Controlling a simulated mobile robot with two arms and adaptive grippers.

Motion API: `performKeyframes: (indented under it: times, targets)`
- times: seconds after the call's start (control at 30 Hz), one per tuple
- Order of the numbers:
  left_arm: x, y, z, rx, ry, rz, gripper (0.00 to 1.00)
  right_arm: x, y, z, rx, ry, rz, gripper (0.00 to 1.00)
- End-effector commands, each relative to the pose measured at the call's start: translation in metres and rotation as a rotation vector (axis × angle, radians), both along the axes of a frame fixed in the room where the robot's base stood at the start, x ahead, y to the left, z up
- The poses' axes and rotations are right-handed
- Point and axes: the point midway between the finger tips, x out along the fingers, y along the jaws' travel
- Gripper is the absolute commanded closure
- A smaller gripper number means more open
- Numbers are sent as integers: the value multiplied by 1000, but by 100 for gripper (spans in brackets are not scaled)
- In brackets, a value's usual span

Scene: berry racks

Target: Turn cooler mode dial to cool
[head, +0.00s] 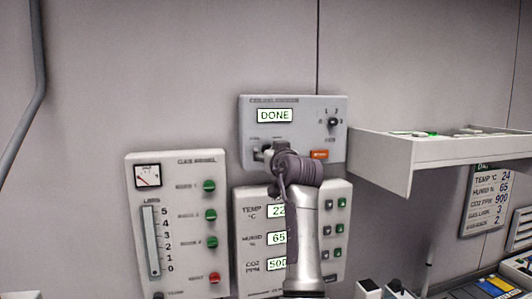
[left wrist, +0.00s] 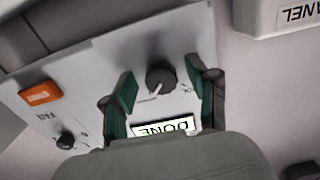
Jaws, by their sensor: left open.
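The cooler panel (head: 306,104) is a grey box on the wall with a lit display (head: 275,115) reading DONE. In the left wrist view the panel (left wrist: 95,75) appears upside down. A dark round dial (left wrist: 160,78) with a white pointer mark sits there between my left gripper's fingers; the pointer slants down and left in that picture. The small labels around it are too blurred to read. My left gripper (head: 266,152) is open at the panel's lower left, with one green-padded finger on each side of the dial. I cannot tell whether they touch it. My right gripper is not in view.
An orange switch (head: 319,155) and a smaller fan knob (head: 333,122) are on the same panel. A panel with TEMP, HUMID and CO2 displays (head: 341,262) is below. A panel with green knobs (head: 190,166) is left. A white shelf (head: 440,150) juts out on the right.

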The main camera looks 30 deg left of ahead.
Motion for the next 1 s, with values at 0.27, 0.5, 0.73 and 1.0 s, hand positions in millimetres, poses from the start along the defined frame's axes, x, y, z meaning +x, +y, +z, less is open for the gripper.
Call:
performKeyframes:
  times: [0.27, 0.5, 0.73, 1.0]
  targets:
    - [0, 0, 0, 0, 0, 0, 52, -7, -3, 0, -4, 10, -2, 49]
    - [0, 0, 0, 0, 0, 0, 92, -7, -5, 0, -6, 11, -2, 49]
    - [0, 0, 0, -6, -7, 0, 100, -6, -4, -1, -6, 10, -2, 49]
    - [0, 0, -2, -69, -83, 0, 100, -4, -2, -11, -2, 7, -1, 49]
